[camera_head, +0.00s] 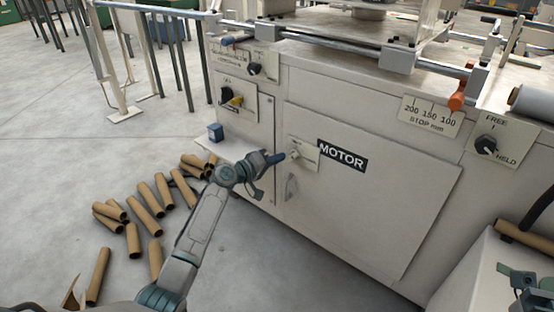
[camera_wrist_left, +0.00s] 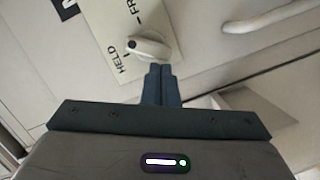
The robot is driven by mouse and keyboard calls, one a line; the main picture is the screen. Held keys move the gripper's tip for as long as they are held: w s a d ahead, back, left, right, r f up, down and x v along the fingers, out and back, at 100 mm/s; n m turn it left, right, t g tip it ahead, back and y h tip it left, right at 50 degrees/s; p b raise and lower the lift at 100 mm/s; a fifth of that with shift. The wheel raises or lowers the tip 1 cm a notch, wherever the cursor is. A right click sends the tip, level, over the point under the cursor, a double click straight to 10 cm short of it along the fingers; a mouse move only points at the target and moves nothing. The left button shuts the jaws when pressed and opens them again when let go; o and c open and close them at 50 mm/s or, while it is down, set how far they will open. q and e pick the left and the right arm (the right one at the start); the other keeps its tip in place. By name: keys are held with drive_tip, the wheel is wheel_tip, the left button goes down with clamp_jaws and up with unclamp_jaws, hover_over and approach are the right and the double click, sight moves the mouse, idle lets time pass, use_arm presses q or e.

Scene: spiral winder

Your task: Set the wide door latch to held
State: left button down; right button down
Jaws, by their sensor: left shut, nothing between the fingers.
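The wide door latch (camera_head: 295,155) is a small pale knob on a label plate (camera_head: 305,147) at the upper left of the MOTOR door (camera_head: 370,195). In the left wrist view the latch (camera_wrist_left: 148,47) sits on a plate marked HELD and, partly cut off, FR. Its black-dotted end points left, near the HELD lettering; I cannot tell its exact setting. My left gripper (camera_head: 281,156) is shut and empty, with its fingertips beside the latch; in the left wrist view the fingertips (camera_wrist_left: 161,72) are just below it. Whether they touch is unclear. Dark teal parts of my right arm show at the bottom right.
A door handle (camera_head: 291,188) lies below the latch. Another FREE/HELD knob (camera_head: 486,145) is at the right, and an orange stop (camera_head: 458,97) hangs on the rail. Cardboard tubes (camera_head: 145,198) litter the floor.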

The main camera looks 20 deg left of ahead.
use_arm(q)
drive_tip(key=shift+d+f+n+t+h+b, duration=0.15)
drive_tip(key=shift+f+n+h+b, duration=0.25)
drive_tip(key=shift+n, duration=0.6)
drive_tip(key=shift+a+f+n+t+h+b, duration=0.15)
drive_tip(key=shift+n+b, duration=0.3)
drive_tip(key=shift+n, duration=0.55)
idle(0.3)
drive_tip(key=shift+d, duration=0.1)
drive_tip(key=p+v, duration=0.2)
drive_tip(key=v, duration=0.8)
drive_tip(key=shift+s, duration=0.35)
